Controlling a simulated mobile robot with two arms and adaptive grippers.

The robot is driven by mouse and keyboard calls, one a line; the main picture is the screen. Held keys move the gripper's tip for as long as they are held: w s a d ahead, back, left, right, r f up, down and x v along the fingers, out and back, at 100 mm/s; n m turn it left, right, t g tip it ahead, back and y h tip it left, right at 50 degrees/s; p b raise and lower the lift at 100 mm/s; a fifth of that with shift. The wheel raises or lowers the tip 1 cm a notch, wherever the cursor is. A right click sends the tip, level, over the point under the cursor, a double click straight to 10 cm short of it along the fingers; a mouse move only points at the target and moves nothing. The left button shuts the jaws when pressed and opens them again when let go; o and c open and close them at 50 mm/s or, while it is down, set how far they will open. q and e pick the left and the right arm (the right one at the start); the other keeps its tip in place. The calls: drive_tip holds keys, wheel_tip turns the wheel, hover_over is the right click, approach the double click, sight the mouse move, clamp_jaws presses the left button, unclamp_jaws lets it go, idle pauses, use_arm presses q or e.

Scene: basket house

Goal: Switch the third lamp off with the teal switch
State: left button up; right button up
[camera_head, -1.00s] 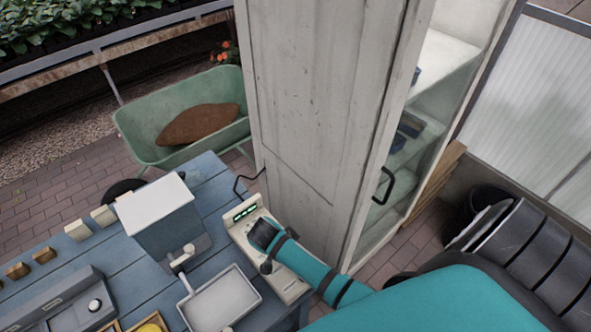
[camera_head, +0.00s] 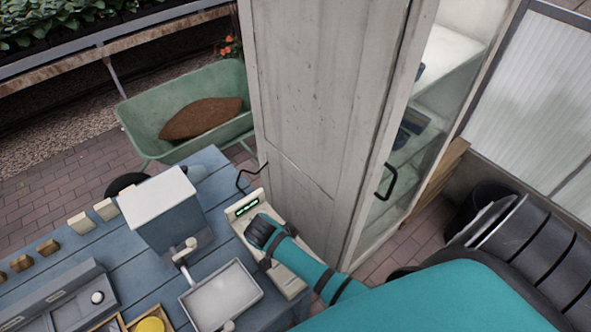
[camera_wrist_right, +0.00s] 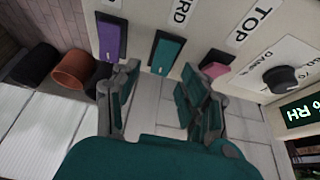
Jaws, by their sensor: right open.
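The cream control box (camera_head: 237,213) with a green display stands at the right end of the blue table. My right gripper (camera_head: 262,230) is over its top face in the head view and hides most of the controls. In the right wrist view the teal switch (camera_wrist_right: 166,52) sits in a panel between a purple switch (camera_wrist_right: 111,40) and a pink switch (camera_wrist_right: 214,68). My right gripper (camera_wrist_right: 160,84) is open and empty, its fingers on either side below the teal switch. I cannot tell whether they touch the panel. No lamp and no left gripper is in view.
A black knob (camera_wrist_right: 284,78) and the display (camera_wrist_right: 302,112) are on the same panel. A white cabinet (camera_head: 310,120) stands close behind the box. A white-topped blue box (camera_head: 158,197) and a grey tray (camera_head: 222,296) are left of it. A green wheelbarrow (camera_head: 150,120) is beyond.

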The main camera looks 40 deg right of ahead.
drive_tip(key=v, duration=1.1)
drive_tip(key=shift+a, duration=0.15)
